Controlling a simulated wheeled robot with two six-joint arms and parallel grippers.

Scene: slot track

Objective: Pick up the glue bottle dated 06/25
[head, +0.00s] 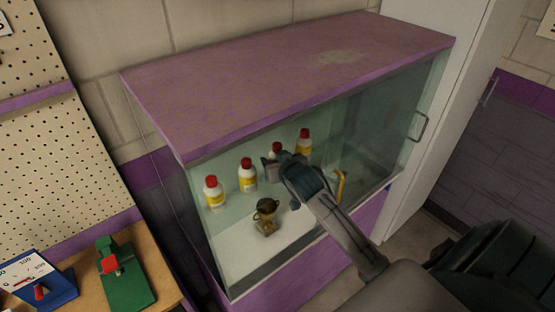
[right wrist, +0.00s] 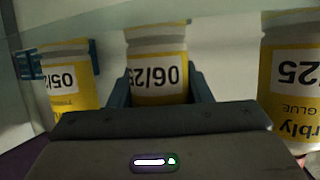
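The glue bottle marked 06/25 (right wrist: 157,78) is upright, with a white body and yellow label, inside the glass case. It stands between the two blue fingers of my right gripper (right wrist: 160,88), which lie close along both its sides; whether they press on it cannot be told. In the head view my right gripper (head: 283,165) is at this bottle, whose red cap (head: 277,147) shows level in the row. A bottle marked 05/2-something (right wrist: 66,80) and another ending in 25 (right wrist: 290,80) flank it. My left gripper is not in view.
The row sits in a glass case (head: 290,82) with a purple top above my arm. Two bottles (head: 214,190) (head: 247,176) are left, one (head: 304,142) right. A brass trophy-like cup (head: 266,213) stands in front, and a yellow curved object (head: 340,186) is right of my gripper.

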